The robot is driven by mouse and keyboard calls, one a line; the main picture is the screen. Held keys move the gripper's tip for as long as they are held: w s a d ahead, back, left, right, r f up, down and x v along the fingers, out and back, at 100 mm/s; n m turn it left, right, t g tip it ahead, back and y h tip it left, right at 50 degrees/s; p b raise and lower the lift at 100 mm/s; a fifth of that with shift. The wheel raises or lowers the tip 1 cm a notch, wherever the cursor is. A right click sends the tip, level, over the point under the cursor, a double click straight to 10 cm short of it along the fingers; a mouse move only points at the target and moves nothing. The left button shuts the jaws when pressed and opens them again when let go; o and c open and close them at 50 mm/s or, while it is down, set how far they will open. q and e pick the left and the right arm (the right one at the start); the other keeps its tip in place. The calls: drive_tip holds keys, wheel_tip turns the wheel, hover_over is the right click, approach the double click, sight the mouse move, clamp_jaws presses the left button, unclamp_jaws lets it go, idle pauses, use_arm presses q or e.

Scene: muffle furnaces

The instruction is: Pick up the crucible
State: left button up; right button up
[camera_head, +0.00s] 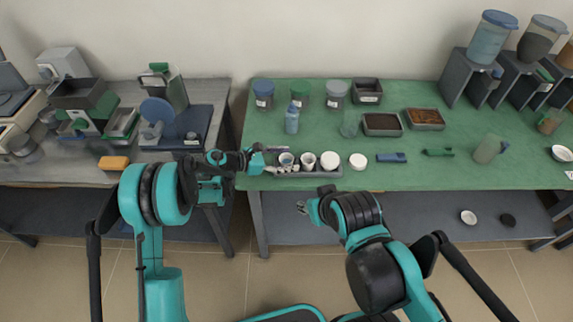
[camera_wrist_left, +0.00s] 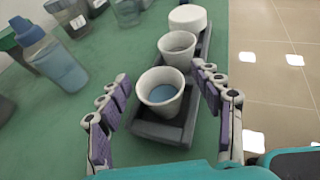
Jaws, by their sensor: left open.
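A row of small white crucibles stands in a dark grey rack (camera_head: 318,173) near the front edge of the green table. The nearest crucible (camera_wrist_left: 160,93), with bluish contents or interior, stands upright at the rack's near end; it is the leftmost one in the head view (camera_head: 286,159). A second crucible (camera_wrist_left: 178,47) and a white closed-topped one (camera_wrist_left: 187,18) stand behind it. My left gripper (camera_wrist_left: 160,84) is open, with a finger on either side of the nearest crucible; contact is not clear. My right gripper (camera_head: 302,207) is below the table's front edge; its jaws are too small to read.
A blue-capped bottle (camera_wrist_left: 50,58) stands left of the rack, also seen in the head view (camera_head: 292,119). A white round piece (camera_head: 358,161) lies right of the rack. Jars, brown-filled trays (camera_head: 382,124) and a beaker (camera_head: 350,124) stand behind. The grey bench (camera_head: 60,174) at left holds instruments.

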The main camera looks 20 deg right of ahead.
use_arm(q)
drive_tip(key=c, duration=1.4)
drive_tip(key=shift+r, duration=0.1)
drive_tip(key=shift+r+p, duration=0.3)
drive_tip(key=shift+r, duration=0.25)
drive_tip(key=r, duration=0.1)
drive_tip(key=r+p, duration=0.1)
drive_tip(key=s+r, duration=0.1)
drive_tip(key=r, duration=0.1)
drive_tip(key=shift+s+d+p, duration=0.1)
drive_tip(key=shift+d+p, duration=0.15)
drive_tip(key=shift+p, duration=0.15)
drive_tip(key=s+d+r+p, duration=0.1)
drive_tip(key=s+r, duration=0.1)
drive_tip(key=s, duration=0.1)
drive_tip(key=s+d+r, duration=0.1)
drive_tip(key=s+r, duration=0.1)
drive_tip(key=s, duration=0.1)
drive_tip(key=s+d+r+p, duration=0.1)
drive_tip(key=s, duration=0.2)
drive_tip(key=shift+s+d+r+p, duration=0.3)
drive_tip(key=shift+s+r+p, duration=0.05)
drive_tip(key=shift+s+r, duration=0.05)
